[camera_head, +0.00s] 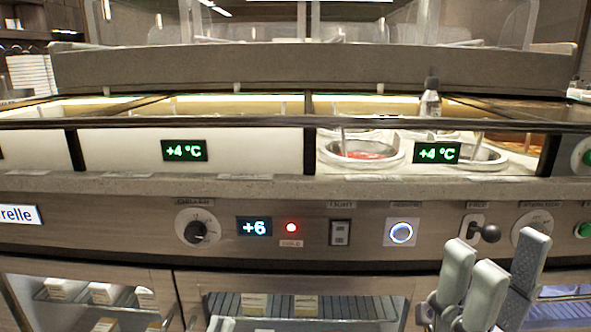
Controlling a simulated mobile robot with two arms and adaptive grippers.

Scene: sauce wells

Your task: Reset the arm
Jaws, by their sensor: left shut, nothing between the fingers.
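My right gripper (497,272) is at the lower right, its grey fingers pointing up in front of the counter's control panel. The fingers stand apart and I see nothing between them. Only the light grey fingertips of my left gripper (221,324) show, at the bottom edge left of centre. They are close together, shut and empty; the rest of that gripper is out of frame.
The counter front (350,240) spans the view, with a knob (196,228) and switch (340,233). Behind its glass are round wells, one with red sauce (362,155), and a bottle (430,103). Below are glass-fronted compartments with small boxes (254,304).

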